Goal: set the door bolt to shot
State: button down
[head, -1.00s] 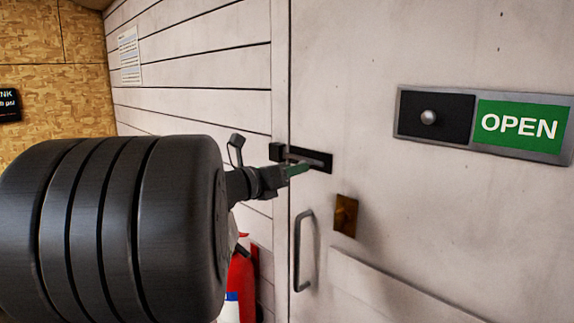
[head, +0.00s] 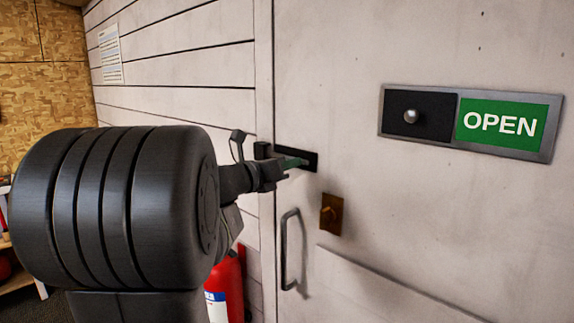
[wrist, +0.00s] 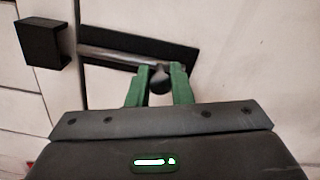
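The door bolt is a grey rod (wrist: 115,57) on a dark plate (wrist: 192,50), with a round black knob (wrist: 160,80). The plate also shows on the door in the head view (head: 311,157). The rod's left end lies near the plate's left edge, with a gap to the black keeper block (wrist: 42,42) on the frame. My gripper (wrist: 160,78) has its green fingers on both sides of the knob, seemingly closed on it. In the head view my gripper (head: 300,162) is at the plate, and the knob is hidden.
A sign reading OPEN (head: 503,124) is on the door at right. Below the bolt are a brass lock plate (head: 331,214) and a door handle (head: 289,250). A red fire extinguisher (head: 228,283) stands by the wall under my arm.

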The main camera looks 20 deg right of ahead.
jog(key=w, duration=0.1)
jog(key=w+a, duration=0.1)
jog(key=w, duration=0.1)
jog(key=w+p, duration=0.1)
jog(key=shift+w+a+r, duration=0.1)
jog(key=shift+w+a, duration=0.05)
jog(key=shift+a, duration=0.25)
jog(key=c, duration=1.6)
grip_release()
jog(key=shift+o, duration=1.4)
jog(key=shift+w+a, duration=0.1)
jog(key=shift+w, duration=0.1)
jog(key=shift+s, duration=0.1)
jog(key=b+v, duration=0.1)
jog(key=v, duration=1.2)
jog(key=shift+a+b, duration=0.35)
jog(key=shift+s, duration=0.15)
